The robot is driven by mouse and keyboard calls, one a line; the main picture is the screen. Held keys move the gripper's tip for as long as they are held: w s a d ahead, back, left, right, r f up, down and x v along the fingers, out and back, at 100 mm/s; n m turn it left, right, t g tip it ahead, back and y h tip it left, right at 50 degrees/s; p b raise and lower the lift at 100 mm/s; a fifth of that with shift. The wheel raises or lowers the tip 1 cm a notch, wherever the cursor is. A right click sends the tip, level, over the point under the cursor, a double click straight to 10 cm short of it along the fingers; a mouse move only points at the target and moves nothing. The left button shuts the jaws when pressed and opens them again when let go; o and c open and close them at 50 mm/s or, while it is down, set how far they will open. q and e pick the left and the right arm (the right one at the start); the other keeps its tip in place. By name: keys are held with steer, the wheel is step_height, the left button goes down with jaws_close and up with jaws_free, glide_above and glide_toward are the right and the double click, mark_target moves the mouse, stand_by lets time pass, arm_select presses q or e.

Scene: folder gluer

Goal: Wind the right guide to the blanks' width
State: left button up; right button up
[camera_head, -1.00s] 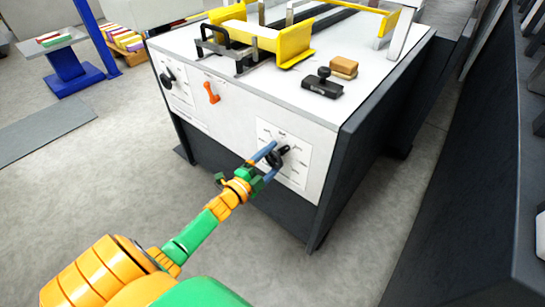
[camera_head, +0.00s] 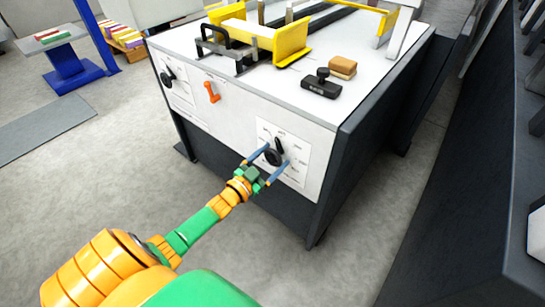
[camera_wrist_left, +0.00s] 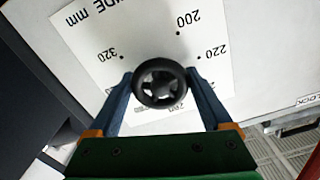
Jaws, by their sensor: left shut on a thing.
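The black guide knob (camera_head: 273,157) sits on a white dial plate (camera_head: 296,176) at the right of the machine's front panel. My left gripper (camera_head: 276,156) is shut on it, one blue finger on each side. In the left wrist view the round knob (camera_wrist_left: 160,83) sits between the fingertips. The dial plate there (camera_wrist_left: 100,35) reads upside down, with "mm", 200, 220 and 320 legible; its lower part is partly hidden. In the head view the knob's pointer is roughly upward. Yellow guides (camera_head: 292,46) stand on the machine top; I cannot tell which is the right one.
An orange lever (camera_head: 212,92) and another black knob (camera_head: 168,77) are on the panel to the left. A black stamp-like block (camera_head: 321,84) and a tan block (camera_head: 343,67) lie on top. A dark structure (camera_head: 480,190) stands at right. The floor before the machine is clear.

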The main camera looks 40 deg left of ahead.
arm_select(q)
steer(key=shift+f+n, duration=0.1)
steer(key=shift+n, duration=2.2)
steer(key=o, duration=1.2)
steer(key=shift+c, duration=0.2)
steer(key=s+p, duration=0.2)
steer(key=s, duration=0.5)
steer(key=shift+a, duration=0.25)
